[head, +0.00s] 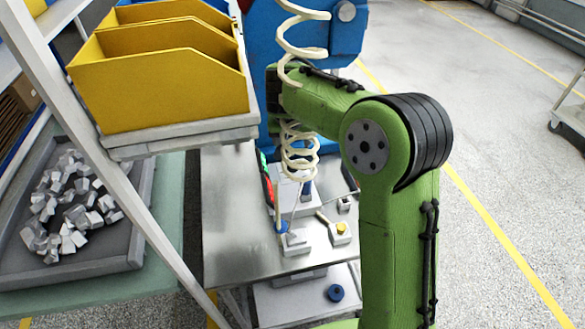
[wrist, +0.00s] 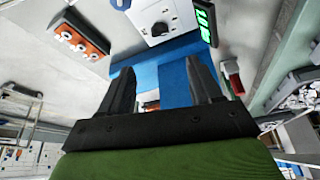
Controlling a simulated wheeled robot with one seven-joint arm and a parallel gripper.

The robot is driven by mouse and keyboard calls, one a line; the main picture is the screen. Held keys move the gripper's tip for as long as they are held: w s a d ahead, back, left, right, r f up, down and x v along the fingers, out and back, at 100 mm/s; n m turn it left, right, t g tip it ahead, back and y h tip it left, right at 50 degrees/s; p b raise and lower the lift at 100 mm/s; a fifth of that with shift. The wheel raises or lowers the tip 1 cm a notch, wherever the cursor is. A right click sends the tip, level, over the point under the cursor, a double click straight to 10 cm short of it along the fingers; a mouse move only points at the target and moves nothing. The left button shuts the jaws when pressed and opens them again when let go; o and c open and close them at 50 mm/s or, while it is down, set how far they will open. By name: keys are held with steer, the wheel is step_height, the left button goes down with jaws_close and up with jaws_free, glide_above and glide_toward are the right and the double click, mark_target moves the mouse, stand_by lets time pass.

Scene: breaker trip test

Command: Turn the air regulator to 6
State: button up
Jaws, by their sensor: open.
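A pale box with a round black knob (wrist: 160,29) is at the top of the wrist view, beyond the fingertips. It may be the air regulator, but I cannot tell, and the scale is too small to read. My gripper (wrist: 158,72) is open, its two dark fingers spread apart with nothing between them. The fingers appear apart from the knob. In the head view the gripper is hidden behind my green arm and the coiled hose. A round blue knob-like part (head: 336,293) sits on the low pale surface in front of the bench; its markings cannot be read.
A metal bench (head: 230,225) holds small fixtures, one with a yellow button (head: 341,228). A pale coiled hose (head: 299,150) hangs above it. Yellow bins (head: 165,90) overhang its left side. An orange box (wrist: 78,40) and a green display (wrist: 203,22) flank the knob.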

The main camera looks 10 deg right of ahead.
mark_target(292, 164)
steer(key=b+x, duration=0.1)
steer(key=x, duration=1.5)
steer(key=shift+b, duration=0.35)
steer(key=shift+s, duration=0.1)
steer(key=c, duration=1)
steer(key=shift+c, duration=0.2)
steer(key=shift+m, duration=0.3)
steer(key=shift+a+r+m+g+h+p, duration=0.1)
steer(key=shift+m+g+h+p, duration=0.3)
steer(key=shift+m, duration=0.95)
steer(key=shift+a+m+g+h+p, duration=0.15)
steer(key=shift+m+h+p, duration=0.35)
steer(key=shift+m, duration=0.85)
steer(key=shift+d, duration=0.1)
